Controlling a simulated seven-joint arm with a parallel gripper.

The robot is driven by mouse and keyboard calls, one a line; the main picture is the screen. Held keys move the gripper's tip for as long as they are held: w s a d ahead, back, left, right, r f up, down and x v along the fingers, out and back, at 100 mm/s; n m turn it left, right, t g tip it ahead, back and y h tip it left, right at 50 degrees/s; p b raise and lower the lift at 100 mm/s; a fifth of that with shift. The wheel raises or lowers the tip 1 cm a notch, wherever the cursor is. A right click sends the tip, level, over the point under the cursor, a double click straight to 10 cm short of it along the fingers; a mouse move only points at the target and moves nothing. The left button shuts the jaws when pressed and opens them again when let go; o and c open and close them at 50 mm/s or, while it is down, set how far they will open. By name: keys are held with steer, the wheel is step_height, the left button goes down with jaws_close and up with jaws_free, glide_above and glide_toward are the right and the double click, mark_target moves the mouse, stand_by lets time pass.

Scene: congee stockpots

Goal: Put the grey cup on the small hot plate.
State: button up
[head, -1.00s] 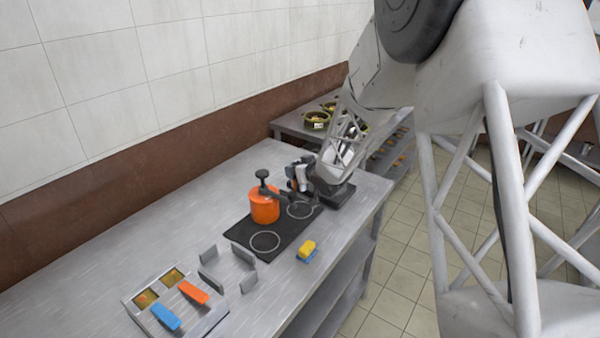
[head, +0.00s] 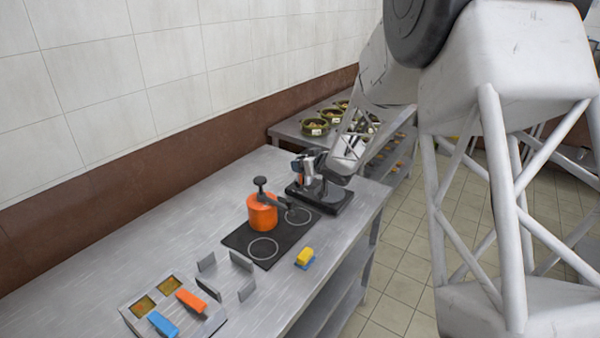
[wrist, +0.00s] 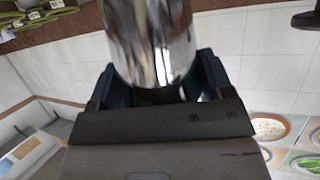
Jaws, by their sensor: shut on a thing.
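My gripper (head: 308,168) is shut on the grey cup (wrist: 150,40), a shiny metal cylinder filling the top middle of the wrist view between the dark fingers. In the head view the cup is small and partly hidden by the gripper. A dark slab, apparently the small hot plate (head: 336,203), lies at the right end of the counter. The gripper and cup appear above it; whether the cup touches it I cannot tell.
An orange pot (head: 262,213) with a dark handle stands on a black two-ring hob (head: 240,240). Green bowls (head: 315,128) stand behind. The left counter is clear.

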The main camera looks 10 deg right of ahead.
steer(key=w+d+r+n+y, duration=0.1)
steer(key=w+d+r, duration=0.1)
steer(key=d, duration=0.3)
steer(key=w+d+r+n+g+y, duration=0.1)
steer(key=w+d+r, duration=0.1)
steer(key=d, duration=0.3)
steer(key=shift+w+d+r, duration=0.15)
steer(key=shift+w+r, duration=0.2)
steer(key=shift+r, duration=0.45)
steer(key=shift+f, duration=0.25)
steer(key=shift+f, duration=6.85)
steer(key=shift+f, duration=0.4)
steer(key=o, duration=1)
steer(key=shift+c, duration=0.9)
